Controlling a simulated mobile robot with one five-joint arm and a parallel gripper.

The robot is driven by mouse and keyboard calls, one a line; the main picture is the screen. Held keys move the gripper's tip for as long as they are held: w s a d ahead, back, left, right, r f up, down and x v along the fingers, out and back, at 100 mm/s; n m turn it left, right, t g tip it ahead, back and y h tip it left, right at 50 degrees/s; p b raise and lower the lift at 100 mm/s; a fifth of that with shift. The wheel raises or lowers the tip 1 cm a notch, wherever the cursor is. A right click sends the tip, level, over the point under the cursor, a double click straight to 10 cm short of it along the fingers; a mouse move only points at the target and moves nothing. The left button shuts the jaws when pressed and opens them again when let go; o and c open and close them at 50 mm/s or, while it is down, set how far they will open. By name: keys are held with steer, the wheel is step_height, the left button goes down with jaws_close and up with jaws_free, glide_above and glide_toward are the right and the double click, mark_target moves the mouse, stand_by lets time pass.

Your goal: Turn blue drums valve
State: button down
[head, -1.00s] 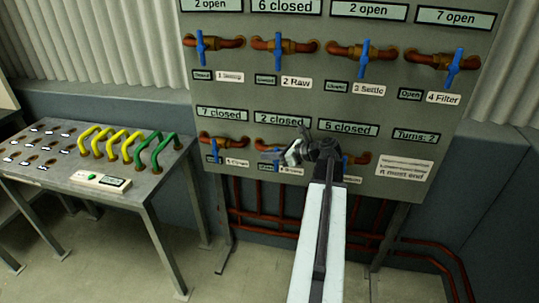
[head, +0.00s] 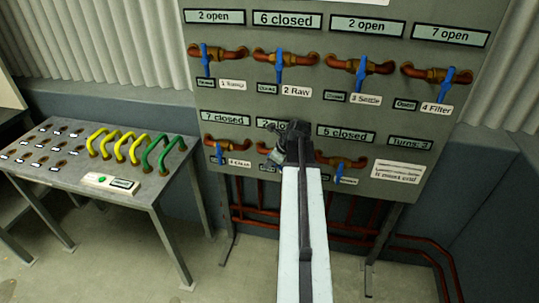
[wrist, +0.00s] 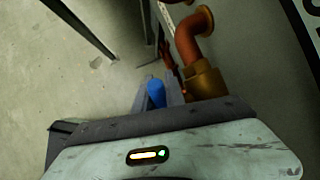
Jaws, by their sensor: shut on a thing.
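My gripper (head: 274,156) is at the middle valve of the panel's lower row and hides most of it. In the wrist view my gripper (wrist: 158,98) is shut on a blue valve handle (wrist: 156,92), with its rounded end showing between the fingers. A brass valve body (wrist: 205,80) and copper elbow stand just right of the fingers. The sign above this valve (head: 268,125) starts with 2 and is partly covered by my arm. The name label under it is hidden, so I cannot read it as drums.
The grey panel (head: 400,120) has several other blue-handled valves, including 4 Filter (head: 447,85) and a lower right valve (head: 340,168). A turns sign (head: 408,142) seems to read 3. A table (head: 135,190) with yellow and green hoses stands left. Red pipes (head: 420,252) run below.

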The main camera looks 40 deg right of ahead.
steer(key=shift+d+f+n+g+h+p, duration=0.15)
steer(key=shift+f+g+h+p, duration=0.15)
steer(key=shift+g+h, duration=0.45)
steer(key=shift+a+f+n+g+h+p, duration=0.15)
steer(key=shift+f+g+h+p, duration=0.15)
steer(key=shift+g, duration=0.85)
steer(key=shift+d, duration=0.15)
steer(key=c, duration=1.7)
jaws_free()
steer(key=shift+s, duration=0.1)
steer(key=shift+r, duration=0.15)
steer(key=p+v, duration=0.7)
steer(key=shift+r, duration=0.3)
